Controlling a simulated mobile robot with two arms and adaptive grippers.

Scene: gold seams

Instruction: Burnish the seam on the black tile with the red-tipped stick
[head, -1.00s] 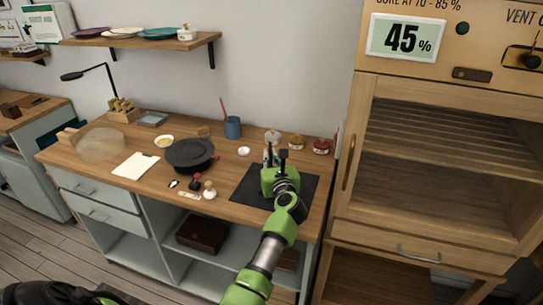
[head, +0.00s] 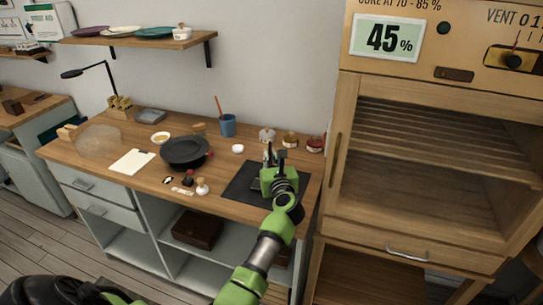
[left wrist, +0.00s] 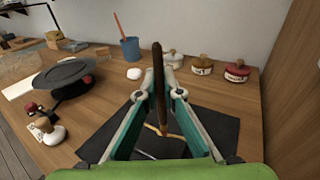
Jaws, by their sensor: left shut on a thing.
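My left gripper (left wrist: 160,110) is shut on a slim brown stick (left wrist: 158,75) that stands nearly upright between its fingers. The same gripper shows in the head view (head: 275,158), over the dark mat. No red tip can be made out on the stick; its lower end is hidden or too dark. Below the fingers, a short gold seam (left wrist: 174,134) runs across a dark surface that seems to be the black tile. The tile's outline cannot be told apart from the mat, and I cannot tell whether the stick touches the seam. My right gripper is not in view.
The dark mat (head: 240,187) lies at the bench's right end. Jars, including a red one (left wrist: 237,71), and a blue cup (left wrist: 130,49) stand behind. A black turntable (head: 184,150) and small stamp-like pieces (head: 202,187) are to the left. A wooden cabinet (head: 420,240) stands right.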

